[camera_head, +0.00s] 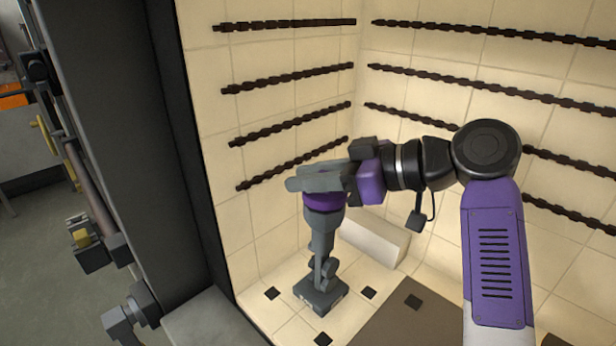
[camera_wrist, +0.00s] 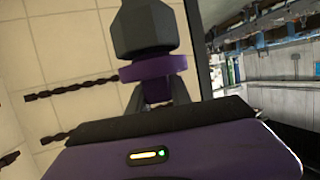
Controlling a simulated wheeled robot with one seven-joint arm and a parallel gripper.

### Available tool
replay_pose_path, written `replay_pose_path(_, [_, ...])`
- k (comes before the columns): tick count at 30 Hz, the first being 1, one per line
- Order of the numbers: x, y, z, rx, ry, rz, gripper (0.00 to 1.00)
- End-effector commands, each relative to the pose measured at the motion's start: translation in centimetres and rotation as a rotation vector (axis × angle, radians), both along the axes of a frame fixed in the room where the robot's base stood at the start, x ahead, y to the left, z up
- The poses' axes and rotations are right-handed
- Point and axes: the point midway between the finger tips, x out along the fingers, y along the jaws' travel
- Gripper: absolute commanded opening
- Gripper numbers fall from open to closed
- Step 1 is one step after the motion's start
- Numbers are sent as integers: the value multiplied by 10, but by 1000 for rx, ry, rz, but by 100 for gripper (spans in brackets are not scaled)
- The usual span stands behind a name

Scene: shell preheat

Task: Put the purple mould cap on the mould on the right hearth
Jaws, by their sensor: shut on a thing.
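The purple mould cap (camera_head: 325,201) is a round disc directly over the top of a grey mould (camera_head: 321,238), which stands upright on a square foot on the tiled floor of the chamber. My gripper (camera_head: 310,182) is at the cap's upper side. In the wrist view, my gripper (camera_wrist: 158,97) is shut on the narrow purple stem of the cap (camera_wrist: 150,68). The dark grey mould top (camera_wrist: 145,28) lies right beyond the disc. Cap and mould look in line and touching, but I cannot tell whether the cap is fully seated.
Dark twisted heating rods (camera_head: 290,78) line the cream tiled walls (camera_head: 285,215). A pale block (camera_head: 372,241) lies behind the mould. A dark plate (camera_head: 425,325) covers part of the floor at front right. A thick grey frame (camera_head: 170,130) edges the chamber on the left.

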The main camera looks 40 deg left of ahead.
Motion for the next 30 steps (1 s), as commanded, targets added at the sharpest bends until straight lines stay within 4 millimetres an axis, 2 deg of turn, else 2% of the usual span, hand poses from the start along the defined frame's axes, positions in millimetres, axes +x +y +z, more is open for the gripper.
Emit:
replay_pose_path(22, [0, 0, -11, 0, 0, 0, 0])
replay_pose_path(23, [0, 0, -10, 0, 0, 0, 29])
replay_pose_path(24, [0, 0, -10, 0, 0, 0, 34])
replay_pose_path(30, [0, 0, -10, 0, 0, 0, 34])
